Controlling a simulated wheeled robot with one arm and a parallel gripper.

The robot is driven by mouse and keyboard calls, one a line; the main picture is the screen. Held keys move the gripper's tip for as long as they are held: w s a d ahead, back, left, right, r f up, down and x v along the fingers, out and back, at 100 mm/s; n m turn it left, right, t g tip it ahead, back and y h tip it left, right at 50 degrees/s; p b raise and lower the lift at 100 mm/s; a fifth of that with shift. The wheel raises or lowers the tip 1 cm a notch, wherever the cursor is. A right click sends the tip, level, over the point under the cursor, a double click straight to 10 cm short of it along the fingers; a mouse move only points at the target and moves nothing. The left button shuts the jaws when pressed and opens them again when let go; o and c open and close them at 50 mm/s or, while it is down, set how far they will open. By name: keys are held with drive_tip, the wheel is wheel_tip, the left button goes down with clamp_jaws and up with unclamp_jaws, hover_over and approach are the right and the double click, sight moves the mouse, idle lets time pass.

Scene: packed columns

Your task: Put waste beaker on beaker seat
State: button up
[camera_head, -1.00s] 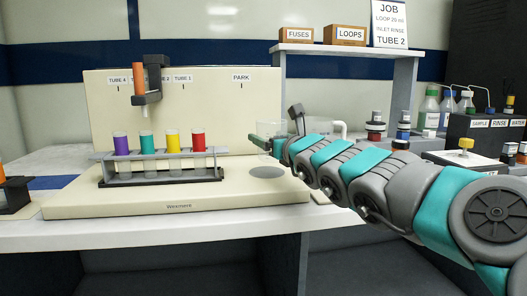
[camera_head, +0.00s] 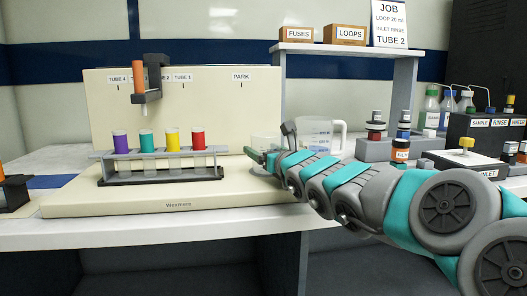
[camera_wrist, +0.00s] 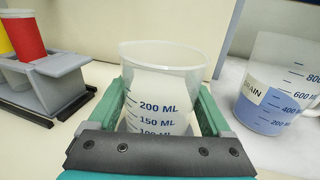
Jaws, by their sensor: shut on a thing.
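The waste beaker (camera_wrist: 168,82) is clear, with blue volume marks up to 200 ML, and stands upright between the green fingers of my gripper (camera_wrist: 165,105) in the wrist view. My gripper is shut on it. In the head view the beaker (camera_head: 265,141) shows above my gripper (camera_head: 261,157), over the right part of the cream machine base, below the PARK label. The beaker seat, a grey disc on that base (camera_head: 262,171), is mostly hidden by my gripper and arm. I cannot tell whether the beaker touches it.
A rack of tubes (camera_head: 160,174) with coloured caps stands left on the base. A holder with an orange tube (camera_head: 139,78) hangs above it. A DRAIN jug (camera_head: 318,134) with blue liquid stands close on the right; bottles and valve blocks stand further right.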

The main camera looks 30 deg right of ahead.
drive_tip(key=o, duration=1.4)
drive_tip(key=shift+f, duration=0.1)
drive_tip(key=shift+r+p, duration=0.35)
drive_tip(key=shift+p, duration=0.1)
drive_tip(key=s+b, duration=0.1)
drive_tip(key=s, duration=1.1)
drive_tip(key=shift+a+f, duration=0.1)
drive_tip(key=shift+f, duration=0.05)
